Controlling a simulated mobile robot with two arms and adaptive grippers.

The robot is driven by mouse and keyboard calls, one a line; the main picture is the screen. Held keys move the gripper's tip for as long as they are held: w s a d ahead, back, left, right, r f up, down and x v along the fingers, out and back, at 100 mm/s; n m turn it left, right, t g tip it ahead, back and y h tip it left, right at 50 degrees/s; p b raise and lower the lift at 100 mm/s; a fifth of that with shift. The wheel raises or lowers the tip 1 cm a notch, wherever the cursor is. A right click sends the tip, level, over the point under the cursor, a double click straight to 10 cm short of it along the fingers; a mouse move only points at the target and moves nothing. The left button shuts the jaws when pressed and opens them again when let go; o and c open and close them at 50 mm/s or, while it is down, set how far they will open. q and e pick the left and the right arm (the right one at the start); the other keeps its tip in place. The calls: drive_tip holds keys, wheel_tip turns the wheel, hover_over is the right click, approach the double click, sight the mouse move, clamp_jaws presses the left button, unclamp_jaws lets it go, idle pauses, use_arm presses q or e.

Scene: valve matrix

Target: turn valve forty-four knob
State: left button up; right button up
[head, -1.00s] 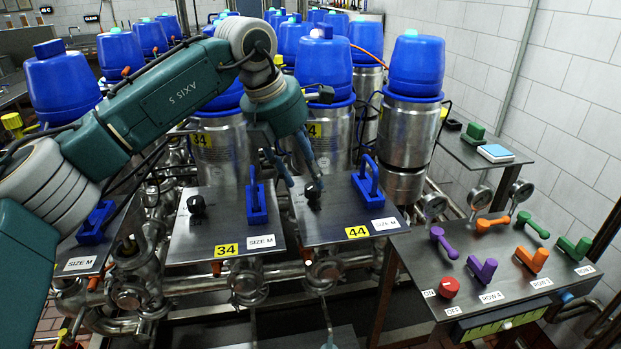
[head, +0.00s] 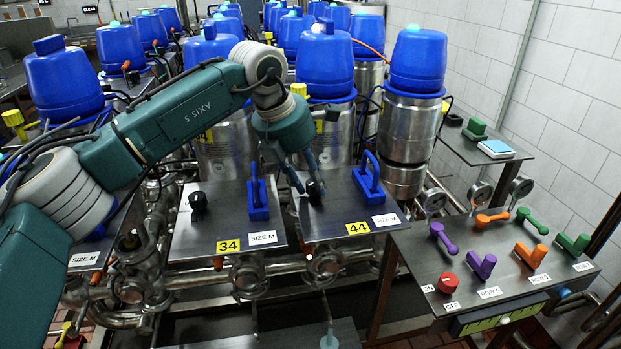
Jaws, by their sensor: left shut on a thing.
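The valve forty-four plate (head: 335,222) is a flat metal panel with a yellow "44" label (head: 358,228) on its front edge. Its small black knob (head: 316,189) stands on the left half of the plate. My left gripper (head: 312,184) reaches down from above with its fingers around the knob, shut on it. The fingers hide part of the knob, so its exact angle is hard to read. A blue handle (head: 370,180) stands on the same plate, to the right of the knob. My right gripper is not in view.
The valve 34 plate (head: 212,232), with its own black knob (head: 198,201) and blue handle (head: 259,200), lies just left. Blue-topped metal canisters (head: 325,65) stand behind. A control panel (head: 465,255) with coloured levers and a red knob is at the right.

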use_arm(q)
drive_tip(key=shift+d+r, duration=0.1)
drive_tip(key=shift+d, duration=0.05)
drive_tip(key=shift+n+b, duration=0.6)
drive_tip(key=shift+b, duration=0.3)
drive_tip(key=n+t+y+b, duration=0.1)
drive_tip(key=n+b, duration=0.2)
drive_tip(key=shift+d, duration=0.15)
drive_tip(key=n+y+b, duration=0.1)
drive_tip(key=n+b, duration=0.1)
drive_tip(key=n, duration=0.1)
drive_tip(key=shift+d+r+t+b, duration=0.1)
drive_tip(key=shift+r+t+b, duration=0.05)
drive_tip(key=shift+t+b, duration=0.2)
drive_tip(key=shift+r+n+y+b, duration=0.15)
drive_tip(key=shift+n+y+b, duration=0.4)
drive_tip(key=shift+n, duration=0.75)
drive_tip(key=o, duration=1.1)
drive_tip(key=shift+d+f, duration=0.1)
drive_tip(key=shift+f, duration=0.1)
